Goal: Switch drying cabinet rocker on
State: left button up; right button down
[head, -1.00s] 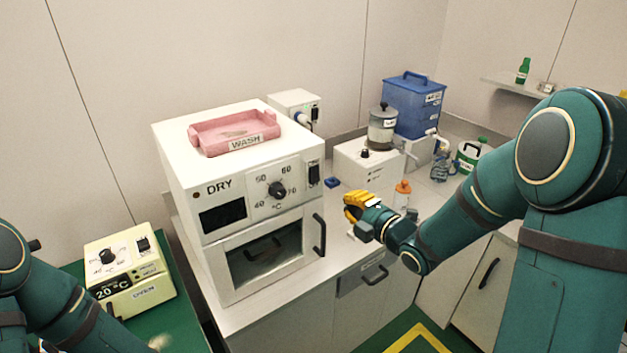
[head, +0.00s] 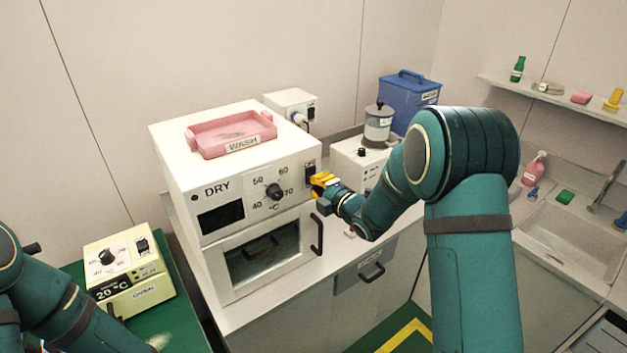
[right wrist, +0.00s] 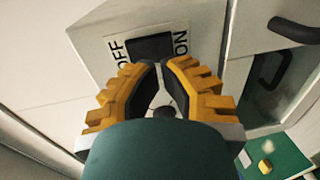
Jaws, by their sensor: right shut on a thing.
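The white drying cabinet (head: 165,150), marked DRY, stands on the counter. Its dark rocker (right wrist: 150,47) lies between the words OFF and ON in the right wrist view. In the head view the rocker (head: 310,172) is at the right of the front panel, partly behind my gripper. My right gripper (head: 318,184) has yellow fingers and is at the rocker. In the right wrist view its fingertips (right wrist: 161,68) are shut at the rocker's near edge and hide part of it. Which way the rocker is tilted I cannot tell. My left arm shows at lower left, its gripper out of view.
A pink WASH tray (head: 190,150) sits on the cabinet. The cabinet's dial (head: 274,191) and door handle (head: 317,234) are close to my right gripper. A cream oven controller (head: 128,270) stands at left. A white unit with a jar (head: 378,124) and a blue container (head: 410,100) stand behind.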

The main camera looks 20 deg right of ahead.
pick_arm(q)
jog(key=shift+r, duration=0.25)
pick_arm(e)
jog(key=shift+x, duration=1.05)
pick_arm(q)
jog(key=shift+f, duration=0.1)
notch_tip(320, 180, down, 11)
jog(key=s+b, duration=0.1)
jog(key=b, duration=0.9)
jog(key=shift+s+d+r, duration=0.15)
jog(key=shift+d+r, duration=0.05)
jog(key=shift+d, duration=0.1)
pick_arm(e)
jog(key=shift+w+a+t+y, duration=0.2)
jog(key=shift+w+t+y, duration=0.2)
jog(key=shift+t, duration=0.7)
